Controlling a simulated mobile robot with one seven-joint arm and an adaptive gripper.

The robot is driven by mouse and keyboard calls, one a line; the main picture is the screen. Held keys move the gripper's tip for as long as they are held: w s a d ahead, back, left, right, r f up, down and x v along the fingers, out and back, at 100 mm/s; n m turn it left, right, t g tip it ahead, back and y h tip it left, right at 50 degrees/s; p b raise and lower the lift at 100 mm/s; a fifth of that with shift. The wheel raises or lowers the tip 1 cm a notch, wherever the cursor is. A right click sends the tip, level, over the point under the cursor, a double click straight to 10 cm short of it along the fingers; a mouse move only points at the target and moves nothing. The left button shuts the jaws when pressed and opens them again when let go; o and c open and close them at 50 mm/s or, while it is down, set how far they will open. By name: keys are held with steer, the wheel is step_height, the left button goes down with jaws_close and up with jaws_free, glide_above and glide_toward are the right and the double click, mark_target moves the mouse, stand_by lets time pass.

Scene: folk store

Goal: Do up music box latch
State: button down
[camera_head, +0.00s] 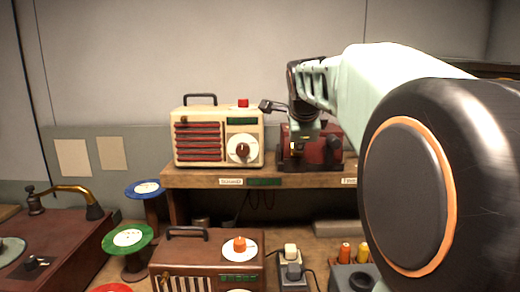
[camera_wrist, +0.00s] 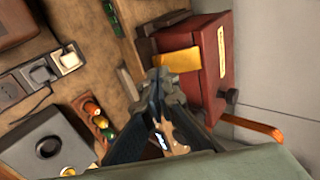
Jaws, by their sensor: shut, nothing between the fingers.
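The music box is a dark red box (camera_head: 327,151) on the right part of the wooden shelf in the head view, partly hidden by my gripper. In the wrist view the red box (camera_wrist: 202,82) shows at upper centre, with a brass-yellow plate (camera_wrist: 178,60) on the side facing me. That plate may belong to the latch; the latch's exact state cannot be told. My gripper (camera_wrist: 160,88) is shut and empty, its dark fingertips close to the box just below the plate. Whether they touch it is unclear. In the head view my gripper (camera_head: 308,126) is in front of the box.
A cream radio (camera_head: 185,129) stands left of the box on the shelf (camera_head: 205,180). Below are a brown radio (camera_head: 178,248), power sockets (camera_head: 291,271) and spools, including a green one (camera_head: 128,238). A turntable (camera_head: 72,246) is at lower left.

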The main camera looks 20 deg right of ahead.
steer(key=shift+f+b, duration=0.25)
steer(key=shift+b, duration=0.2)
steer(key=f+t+b, duration=0.2)
steer(key=b, duration=0.6)
steer(key=w+f+t+h+b, duration=0.1)
steer(key=b, duration=0.7)
steer(key=shift+d+f+t+b, duration=0.15)
steer(key=shift+f+t+b, duration=0.15)
steer(key=shift+f+t, duration=0.1)
steer(key=shift+w+r+t+h+b, duration=0.15)
steer(key=shift+t+h+b, duration=0.2)
steer(key=shift+b, duration=0.85)
steer(key=shift+r, duration=0.1)
step_height(320, 180, up, 10)
